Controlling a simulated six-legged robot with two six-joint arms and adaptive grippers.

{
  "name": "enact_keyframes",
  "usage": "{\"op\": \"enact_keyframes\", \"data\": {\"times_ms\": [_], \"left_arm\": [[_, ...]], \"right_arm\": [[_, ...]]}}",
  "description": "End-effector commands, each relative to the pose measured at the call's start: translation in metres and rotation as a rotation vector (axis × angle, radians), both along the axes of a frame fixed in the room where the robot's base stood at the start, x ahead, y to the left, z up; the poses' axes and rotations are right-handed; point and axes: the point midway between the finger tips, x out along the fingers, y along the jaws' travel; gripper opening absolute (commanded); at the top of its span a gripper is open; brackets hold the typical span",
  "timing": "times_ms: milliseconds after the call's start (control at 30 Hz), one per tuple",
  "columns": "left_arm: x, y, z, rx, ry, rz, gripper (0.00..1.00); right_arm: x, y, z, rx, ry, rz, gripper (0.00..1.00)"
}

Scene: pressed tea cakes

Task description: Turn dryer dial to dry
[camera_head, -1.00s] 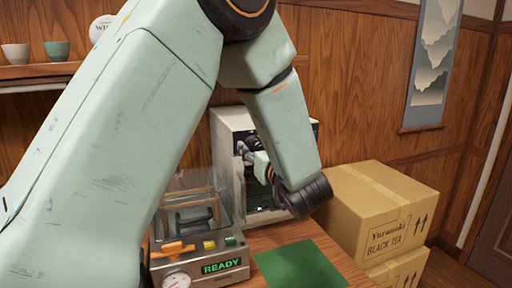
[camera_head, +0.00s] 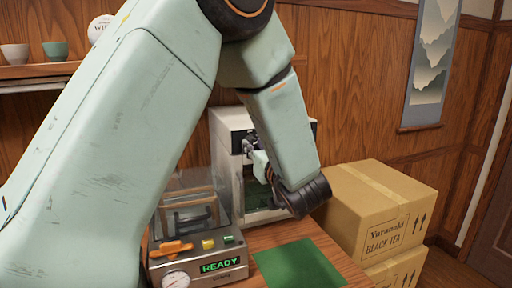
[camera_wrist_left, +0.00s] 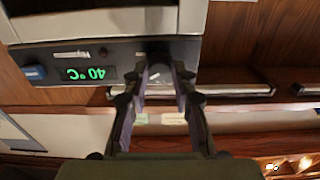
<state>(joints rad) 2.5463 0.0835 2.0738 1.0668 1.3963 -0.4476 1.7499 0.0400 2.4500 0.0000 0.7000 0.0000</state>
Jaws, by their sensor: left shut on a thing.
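The dryer (camera_head: 228,125) is a pale cabinet with a dark front panel and a dark window, standing at the back of the table. Its panel also shows upside down in the left wrist view (camera_wrist_left: 120,52), with a green 40 °C readout (camera_wrist_left: 90,74). My left gripper (camera_head: 250,145) is at the top of the dryer's front, partly hidden by my own arm. In the left wrist view its fingers (camera_wrist_left: 159,78) are closed on the dark dial (camera_wrist_left: 157,50) at the panel. The dial's marking cannot be read. My right gripper is in neither view.
A press machine with a READY display (camera_head: 220,265) and an orange lever (camera_head: 171,248) stands at the front left. A green mat (camera_head: 298,265) lies on the table. Stacked cardboard boxes (camera_head: 375,210) stand at the right. A blue button (camera_wrist_left: 34,72) sits on the dryer panel.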

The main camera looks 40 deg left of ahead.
Motion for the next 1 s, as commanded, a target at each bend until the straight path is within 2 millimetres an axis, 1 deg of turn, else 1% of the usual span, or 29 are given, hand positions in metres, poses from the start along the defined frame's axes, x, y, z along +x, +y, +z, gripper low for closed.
{"op": "enact_keyframes", "data": {"times_ms": [167, 267, 567, 1000], "left_arm": [[-0.001, 0.001, 0.000, 0.013, 0.037, 0.003, 0.00], [-0.001, 0.001, 0.001, 0.032, 0.078, 0.003, 0.00], [-0.001, 0.001, 0.003, 0.131, 0.272, 0.003, 0.00], [-0.002, 0.002, 0.003, 0.310, 0.614, 0.006, 0.00]], "right_arm": [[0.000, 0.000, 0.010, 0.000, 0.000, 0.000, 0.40], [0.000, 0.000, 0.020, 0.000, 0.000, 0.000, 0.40], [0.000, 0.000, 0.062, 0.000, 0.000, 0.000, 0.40], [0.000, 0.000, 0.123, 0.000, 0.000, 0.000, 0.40]]}}
